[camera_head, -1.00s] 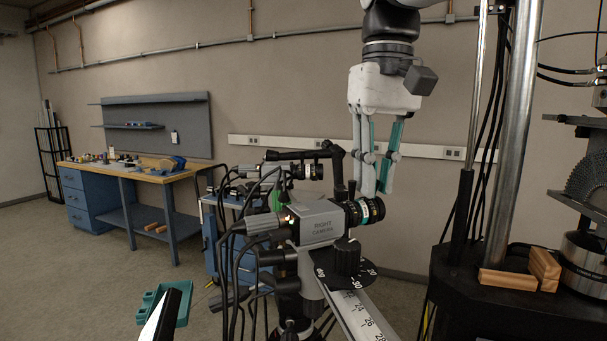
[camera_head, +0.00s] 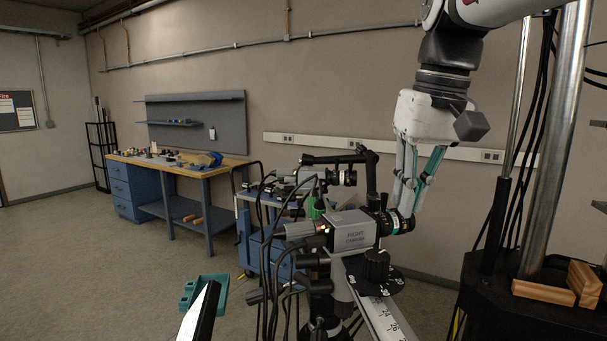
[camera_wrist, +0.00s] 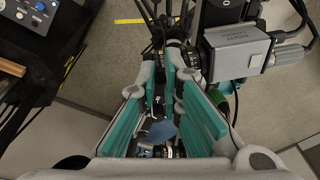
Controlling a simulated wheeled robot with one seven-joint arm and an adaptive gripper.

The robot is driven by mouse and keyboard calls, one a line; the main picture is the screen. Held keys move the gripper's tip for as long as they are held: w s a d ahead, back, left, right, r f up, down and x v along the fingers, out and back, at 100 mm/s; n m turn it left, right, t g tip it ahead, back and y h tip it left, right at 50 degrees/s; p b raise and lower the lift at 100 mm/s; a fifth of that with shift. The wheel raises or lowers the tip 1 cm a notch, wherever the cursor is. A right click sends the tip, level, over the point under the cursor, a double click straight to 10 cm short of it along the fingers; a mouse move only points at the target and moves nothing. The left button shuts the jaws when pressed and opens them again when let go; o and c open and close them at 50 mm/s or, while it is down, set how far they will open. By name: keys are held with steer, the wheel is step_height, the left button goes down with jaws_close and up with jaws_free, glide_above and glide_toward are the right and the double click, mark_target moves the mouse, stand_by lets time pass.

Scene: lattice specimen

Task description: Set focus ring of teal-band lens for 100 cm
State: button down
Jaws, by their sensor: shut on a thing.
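The teal-band lens (camera_head: 399,224) is a short black barrel with a teal ring, on the right end of the grey camera body (camera_head: 350,228) marked RIGHT CAMERA. My gripper (camera_head: 402,207) comes down from above at the lens, its fingers shut on it. The fingers cover part of the barrel, so the focus scale cannot be read. In the wrist view my gripper (camera_wrist: 180,68) shows teal-padded fingers narrowing toward the lens beside the grey camera body (camera_wrist: 238,52); the gripped part is mostly hidden there.
A second camera (camera_head: 342,177) stands behind. Cables hang at left. A black machine with steel columns (camera_head: 553,150) stands close at right. A workbench (camera_head: 180,165) is at the back left.

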steer(key=shift+s+t+p, duration=0.25)
steer(key=shift+t+p, duration=0.1)
steer(key=shift+t, duration=0.05)
steer(key=c, duration=2)
jaws_free()
steer(key=shift+w, duration=0.1)
steer(key=v, duration=1.2)
steer(key=shift+d, duration=0.2)
steer(key=shift+f, duration=0.1)
